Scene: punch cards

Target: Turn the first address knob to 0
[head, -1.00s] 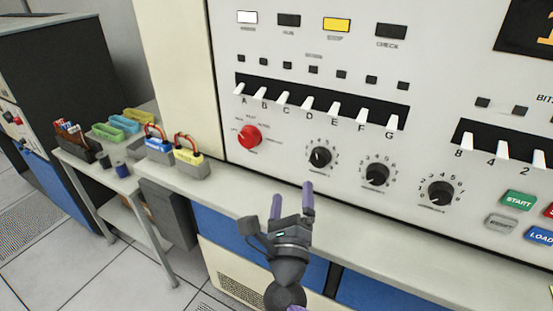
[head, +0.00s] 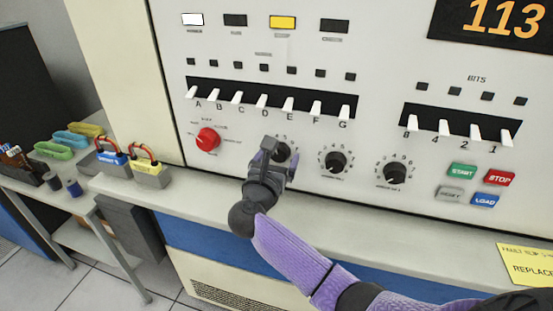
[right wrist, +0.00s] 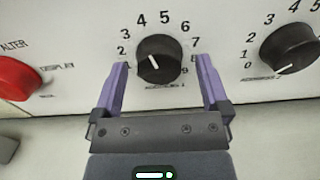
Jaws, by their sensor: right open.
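The first address knob (head: 284,151) is the leftmost black dial in the row on the cream panel, partly hidden by my right gripper in the head view. In the right wrist view the knob (right wrist: 160,58) is clear, ringed by printed numbers. Its short white mark lies left of its middle; I cannot tell exactly which number it points to. My right gripper (head: 279,158) is open in front of the knob. In the right wrist view its purple fingers (right wrist: 161,64) stand left and right of the knob with gaps on both sides. My left gripper is not in view.
A red knob (head: 207,139) is left of the address knob. Two more black knobs (head: 335,161) (head: 394,172) are to its right. White toggle switches (head: 263,100) line the panel above. A pale ledge (head: 330,222) runs below.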

